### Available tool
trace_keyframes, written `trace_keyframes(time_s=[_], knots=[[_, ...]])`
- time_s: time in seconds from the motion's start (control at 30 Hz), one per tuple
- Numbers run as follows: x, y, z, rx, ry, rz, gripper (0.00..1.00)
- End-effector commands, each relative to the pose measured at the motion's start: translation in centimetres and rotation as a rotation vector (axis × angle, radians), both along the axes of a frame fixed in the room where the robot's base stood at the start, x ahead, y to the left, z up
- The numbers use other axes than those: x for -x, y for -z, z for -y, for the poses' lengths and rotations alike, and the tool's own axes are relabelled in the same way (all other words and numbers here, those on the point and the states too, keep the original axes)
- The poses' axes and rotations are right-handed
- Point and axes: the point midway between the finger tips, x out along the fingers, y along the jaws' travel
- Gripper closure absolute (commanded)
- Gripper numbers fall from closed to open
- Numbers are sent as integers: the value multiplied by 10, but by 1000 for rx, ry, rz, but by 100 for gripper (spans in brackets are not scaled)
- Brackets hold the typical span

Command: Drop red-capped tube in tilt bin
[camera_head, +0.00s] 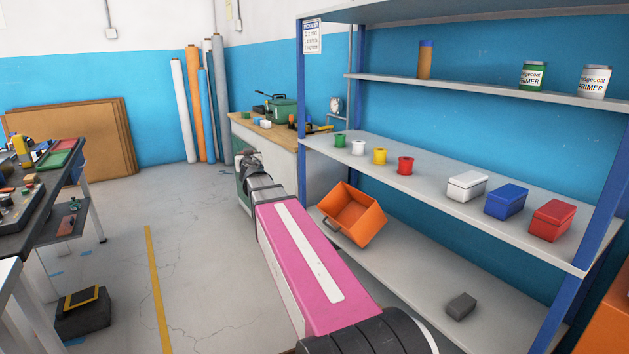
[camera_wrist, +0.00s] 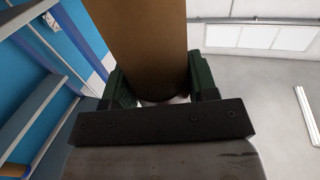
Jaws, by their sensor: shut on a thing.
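A thick brown tube (camera_wrist: 140,40) stands between the dark green fingers of my gripper (camera_wrist: 161,88) in the wrist view. My gripper is shut on it. Its far end runs out of the picture, so its cap and the cap's colour do not show. In the head view my arm reaches away toward the workbench, and I cannot make out the gripper or held tube there. The orange tilt bin (camera_head: 352,214) sits tilted on the lower shelf, right of my arm, its open side facing up. It appears empty. My gripper is away from it.
Another brown tube with a blue cap (camera_head: 425,60) stands on the upper shelf beside primer cans (camera_head: 532,76). Spools (camera_head: 380,156) and small lidded boxes (camera_head: 508,200) line the middle shelf. A grey block (camera_head: 461,306) lies on the lower shelf.

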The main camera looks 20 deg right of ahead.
Motion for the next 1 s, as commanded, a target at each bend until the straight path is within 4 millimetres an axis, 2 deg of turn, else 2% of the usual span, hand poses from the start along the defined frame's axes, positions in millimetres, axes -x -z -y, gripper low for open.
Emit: trace_keyframes(time_s=[0.37,0.77,1.0], knots=[[0,30,24,1,110,-1,88],[11,76,80,0,402,0,88],[26,98,123,-1,668,1,88]])
